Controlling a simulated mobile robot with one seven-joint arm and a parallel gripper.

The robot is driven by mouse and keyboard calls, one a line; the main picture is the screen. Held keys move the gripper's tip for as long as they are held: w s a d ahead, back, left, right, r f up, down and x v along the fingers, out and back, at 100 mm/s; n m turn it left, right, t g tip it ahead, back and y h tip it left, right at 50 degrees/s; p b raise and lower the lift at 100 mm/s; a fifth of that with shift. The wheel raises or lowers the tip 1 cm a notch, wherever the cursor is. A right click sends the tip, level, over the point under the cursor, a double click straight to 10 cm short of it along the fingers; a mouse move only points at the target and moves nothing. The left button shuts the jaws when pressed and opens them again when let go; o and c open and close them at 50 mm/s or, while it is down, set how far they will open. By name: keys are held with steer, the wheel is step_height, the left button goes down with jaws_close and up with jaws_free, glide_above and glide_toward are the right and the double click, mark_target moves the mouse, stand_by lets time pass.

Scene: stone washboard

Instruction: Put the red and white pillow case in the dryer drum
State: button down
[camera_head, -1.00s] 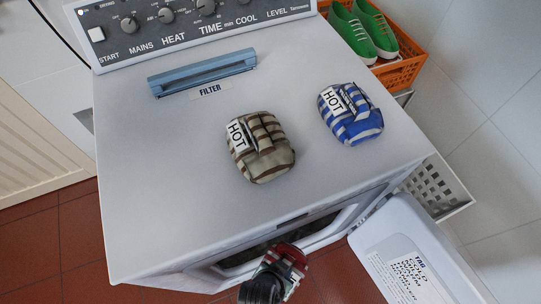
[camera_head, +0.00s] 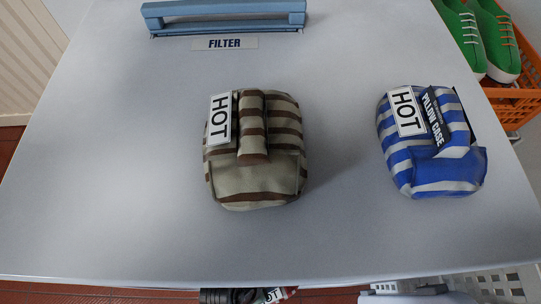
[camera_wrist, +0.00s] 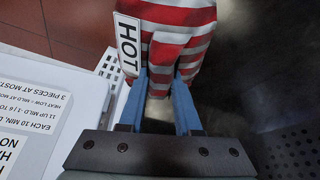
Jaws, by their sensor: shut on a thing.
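The red and white striped pillow case (camera_wrist: 182,42) with its HOT tag is between the two blue fingers of my gripper (camera_wrist: 160,88) in the wrist view. The gripper is shut on it. The dark dryer drum (camera_wrist: 285,152), with a perforated grey wall, fills the right of that view; how far in the case sits I cannot tell. The white open dryer door (camera_wrist: 32,115) with printed text lies at left. In the head view only part of my gripper (camera_head: 243,296) shows below the dryer's front edge; the drum is hidden there.
A brown and beige striped bundle (camera_head: 257,165) and a blue and white striped bundle (camera_head: 430,150) lie on the dryer top (camera_head: 110,170). The blue filter handle (camera_head: 225,15) is behind them. Green shoes (camera_head: 485,35) sit in an orange crate (camera_head: 522,85) at the right.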

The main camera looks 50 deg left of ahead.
steer(key=w+a+b, duration=0.3)
steer(key=w+a, duration=0.8)
steer(key=a, duration=0.2)
step_height(320, 180, down, 7)
steer(key=b, duration=0.3)
steer(key=shift+r, duration=0.2)
steer(key=shift+w+a+f+b, duration=0.15)
steer(key=shift+f+b, duration=0.15)
steer(key=shift+b, duration=0.05)
steer(key=shift+r, duration=0.15)
steer(key=c, duration=0.6)
jaws_free()
